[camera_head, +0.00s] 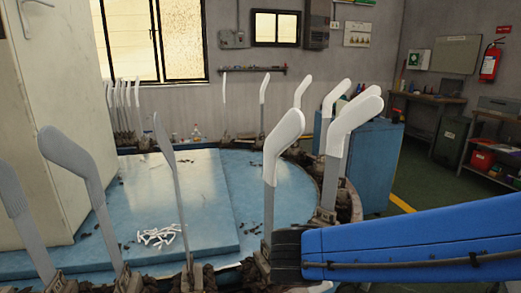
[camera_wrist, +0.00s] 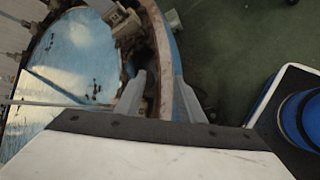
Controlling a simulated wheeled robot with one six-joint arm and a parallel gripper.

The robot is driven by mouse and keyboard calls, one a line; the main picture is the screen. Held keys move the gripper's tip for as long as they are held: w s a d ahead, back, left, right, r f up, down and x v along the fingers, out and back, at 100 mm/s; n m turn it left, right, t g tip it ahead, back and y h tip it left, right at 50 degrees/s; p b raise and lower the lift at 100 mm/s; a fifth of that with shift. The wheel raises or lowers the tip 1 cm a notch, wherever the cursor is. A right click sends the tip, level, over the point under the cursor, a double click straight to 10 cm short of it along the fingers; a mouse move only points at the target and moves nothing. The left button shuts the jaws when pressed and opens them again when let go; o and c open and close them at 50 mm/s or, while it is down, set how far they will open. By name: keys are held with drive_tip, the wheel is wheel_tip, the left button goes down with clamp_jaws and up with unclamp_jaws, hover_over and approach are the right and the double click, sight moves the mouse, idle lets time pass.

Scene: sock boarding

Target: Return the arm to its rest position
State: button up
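My blue arm reaches in from the right in the head view, and my dark gripper (camera_head: 286,255) is low at the machine's near rim. It appears beside the base of an upright grey form with a white sock (camera_head: 284,135) on its top; I cannot tell whether they touch. In the wrist view my gripper (camera_wrist: 160,88) has two grey fingers apart, with the machine's rim below and nothing seen held between them.
The round blue machine table (camera_head: 200,200) carries several upright forms around its rim, some with white socks, some bare grey (camera_head: 75,160). Small white pieces (camera_head: 160,235) lie on it. A blue cabinet (camera_head: 370,160) stands behind. Green floor (camera_wrist: 225,55) is clear beside the rim.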

drive_tip(key=s+d+r+m+g+y, duration=0.2)
drive_tip(key=s+d+m, duration=1.1)
drive_tip(key=m, duration=0.8)
drive_tip(key=shift+s+d+g+y, duration=0.25)
drive_tip(key=shift+d+g+y, duration=0.25)
drive_tip(key=shift+d+y, duration=0.55)
drive_tip(key=shift+a+r, duration=0.1)
